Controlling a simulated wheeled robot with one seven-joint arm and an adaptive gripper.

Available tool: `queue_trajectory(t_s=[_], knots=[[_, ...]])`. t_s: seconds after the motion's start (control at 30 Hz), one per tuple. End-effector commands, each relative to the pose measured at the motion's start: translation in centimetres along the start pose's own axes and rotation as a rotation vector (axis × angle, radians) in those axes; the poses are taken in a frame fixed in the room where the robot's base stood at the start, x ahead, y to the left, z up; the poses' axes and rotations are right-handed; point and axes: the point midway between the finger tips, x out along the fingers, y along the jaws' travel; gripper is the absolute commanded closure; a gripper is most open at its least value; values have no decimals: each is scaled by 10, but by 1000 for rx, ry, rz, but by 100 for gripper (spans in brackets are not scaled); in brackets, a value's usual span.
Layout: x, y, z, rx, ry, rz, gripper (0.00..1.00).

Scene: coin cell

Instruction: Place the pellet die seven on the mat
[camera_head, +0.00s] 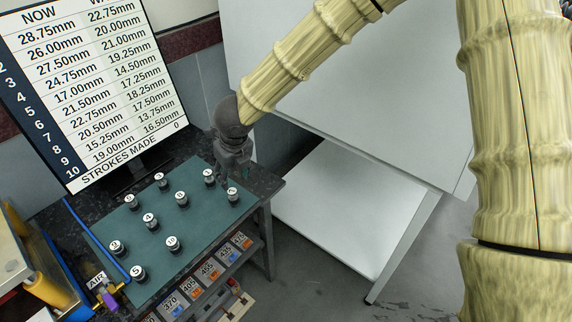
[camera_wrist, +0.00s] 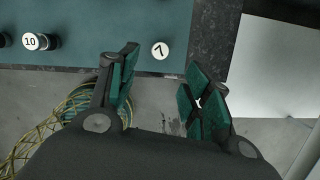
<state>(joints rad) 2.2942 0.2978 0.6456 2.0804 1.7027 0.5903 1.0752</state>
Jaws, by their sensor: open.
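The pellet die seven (camera_head: 233,195) is a small dark cylinder with a white top marked 7. It stands upright on the green mat (camera_head: 195,218), near the mat's right edge. Its white top also shows in the wrist view (camera_wrist: 160,51), just ahead of and between the fingertips. My gripper (camera_head: 236,172) hangs above the right back part of the mat, close to this die. In the wrist view my gripper (camera_wrist: 161,62) is open, with green finger pads apart and nothing between them.
Several other numbered dies stand on the mat, including die ten (camera_head: 172,243) and die five (camera_head: 138,273). A screen (camera_head: 90,90) lists millimetre values behind the bench. Numbered bins (camera_head: 210,270) sit below the front edge. A white table (camera_head: 340,205) stands to the right.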

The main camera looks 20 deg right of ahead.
Motion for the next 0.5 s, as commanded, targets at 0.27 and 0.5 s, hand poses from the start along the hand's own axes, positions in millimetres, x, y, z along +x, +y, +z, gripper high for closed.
queue_trajectory(t_s=[0.27,0.5], knots=[[20,-8,-19,-92,23,-25,51],[101,-42,-110,-602,126,-109,51]])
